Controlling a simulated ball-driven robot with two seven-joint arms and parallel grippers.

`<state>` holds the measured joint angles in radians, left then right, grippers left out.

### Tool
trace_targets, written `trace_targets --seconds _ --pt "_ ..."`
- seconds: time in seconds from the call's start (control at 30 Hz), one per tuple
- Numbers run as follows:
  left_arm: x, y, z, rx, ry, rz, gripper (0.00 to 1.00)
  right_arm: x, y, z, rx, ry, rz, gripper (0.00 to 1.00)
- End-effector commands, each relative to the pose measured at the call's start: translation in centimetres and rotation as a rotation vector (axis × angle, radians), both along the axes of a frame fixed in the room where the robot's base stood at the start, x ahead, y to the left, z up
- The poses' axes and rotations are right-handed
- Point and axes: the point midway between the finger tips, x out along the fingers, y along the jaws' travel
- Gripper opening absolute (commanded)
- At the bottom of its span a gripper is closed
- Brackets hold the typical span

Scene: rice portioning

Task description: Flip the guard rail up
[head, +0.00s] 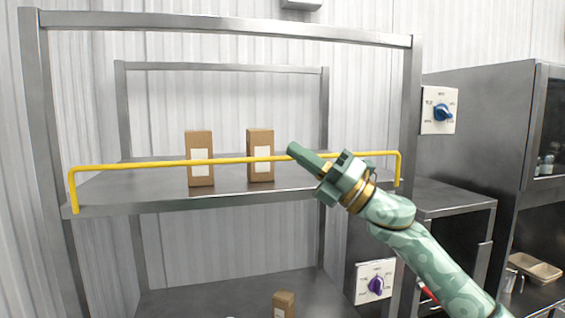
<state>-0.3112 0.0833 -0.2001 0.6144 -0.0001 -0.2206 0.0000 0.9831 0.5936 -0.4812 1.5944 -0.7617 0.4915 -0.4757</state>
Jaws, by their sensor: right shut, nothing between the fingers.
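The yellow guard rail (130,164) stands upright along the front edge of the metal shelf, its bar raised above the shelf surface. It runs across the front of two brown cartons. My right gripper (291,149) is shut and empty. Its fingertips overlap the right half of the rail in the head view, pointing up and to the left; I cannot tell whether they touch the bar. My left gripper is not in view.
A left brown carton (200,143) and a right brown carton (260,141) stand on the shelf (120,185). Another carton (284,304) is on the lower shelf. Control panels with a blue knob (443,112) and a purple knob (376,285) are at right.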

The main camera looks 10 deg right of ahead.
Motion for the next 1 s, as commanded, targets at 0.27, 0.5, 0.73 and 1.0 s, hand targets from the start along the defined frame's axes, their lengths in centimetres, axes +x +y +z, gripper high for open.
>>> trace_targets --seconds 0.27,0.5,0.73,1.0 --pt "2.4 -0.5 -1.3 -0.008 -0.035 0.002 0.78 -2.8 -3.1 0.4 -0.001 -0.001 0.000 0.00" --pt "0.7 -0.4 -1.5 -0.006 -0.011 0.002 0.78 -3.5 -3.7 0.7 0.000 0.000 0.002 0.00" --pt "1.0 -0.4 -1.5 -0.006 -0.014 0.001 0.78 -3.5 -3.7 0.7 0.000 0.000 0.002 0.00" --pt "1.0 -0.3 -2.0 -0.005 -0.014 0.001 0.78 -2.3 -4.2 -1.2 0.031 0.048 -0.004 0.00"
